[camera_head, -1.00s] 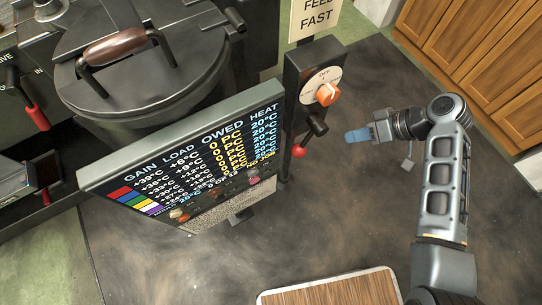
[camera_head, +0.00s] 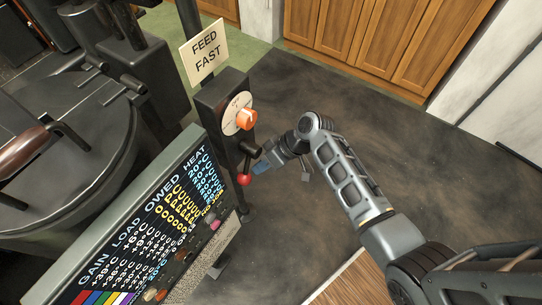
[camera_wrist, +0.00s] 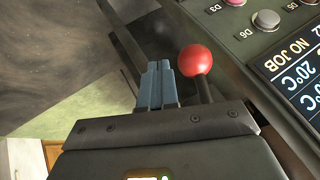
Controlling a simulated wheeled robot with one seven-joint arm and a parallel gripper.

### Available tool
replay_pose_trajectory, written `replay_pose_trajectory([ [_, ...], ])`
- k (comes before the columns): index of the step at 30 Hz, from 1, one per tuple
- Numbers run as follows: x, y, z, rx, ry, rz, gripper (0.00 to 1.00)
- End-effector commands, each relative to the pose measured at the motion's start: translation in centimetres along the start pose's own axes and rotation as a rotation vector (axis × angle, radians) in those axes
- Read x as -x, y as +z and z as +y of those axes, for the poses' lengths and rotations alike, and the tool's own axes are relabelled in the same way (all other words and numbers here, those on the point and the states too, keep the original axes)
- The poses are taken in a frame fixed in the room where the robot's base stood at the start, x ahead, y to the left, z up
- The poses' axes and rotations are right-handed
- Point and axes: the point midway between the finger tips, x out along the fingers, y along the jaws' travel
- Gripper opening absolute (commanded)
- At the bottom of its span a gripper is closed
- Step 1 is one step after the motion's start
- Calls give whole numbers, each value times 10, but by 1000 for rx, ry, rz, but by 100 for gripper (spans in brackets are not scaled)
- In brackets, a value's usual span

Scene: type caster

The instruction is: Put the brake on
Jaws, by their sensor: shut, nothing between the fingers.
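A dark control post (camera_head: 222,104) carries an orange rotary knob (camera_head: 246,118) on a white dial. Below the knob is a black lever with a red ball end (camera_head: 244,180), angled downward. The red ball also shows in the wrist view (camera_wrist: 195,60), just right of my fingers. My gripper (camera_head: 262,166) is shut and empty, close to the right of the red ball in the head view. In the wrist view the blue fingertips (camera_wrist: 158,84) sit together beside the ball; I cannot tell whether they touch it. No label saying brake is readable.
A display board (camera_head: 165,215) with coloured readouts and a row of buttons stands left of the post. A sign reading FEED FAST (camera_head: 204,50) is above it. A large dark drum (camera_head: 75,150) is at left. Wooden cabinets (camera_head: 390,40) line the back; the floor at right is clear.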

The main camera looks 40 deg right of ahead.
Motion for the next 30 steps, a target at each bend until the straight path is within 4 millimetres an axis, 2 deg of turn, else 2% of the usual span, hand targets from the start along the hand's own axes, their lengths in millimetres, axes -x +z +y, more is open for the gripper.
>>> replay_pose_trajectory([
  [3,-2,0,-8,1,-1,-2,0],
  [16,-4,0,-10,-3,-5,0,0],
  [23,-9,-1,-24,-37,-67,4,0],
  [30,-11,-1,-28,-31,-76,0,0],
])
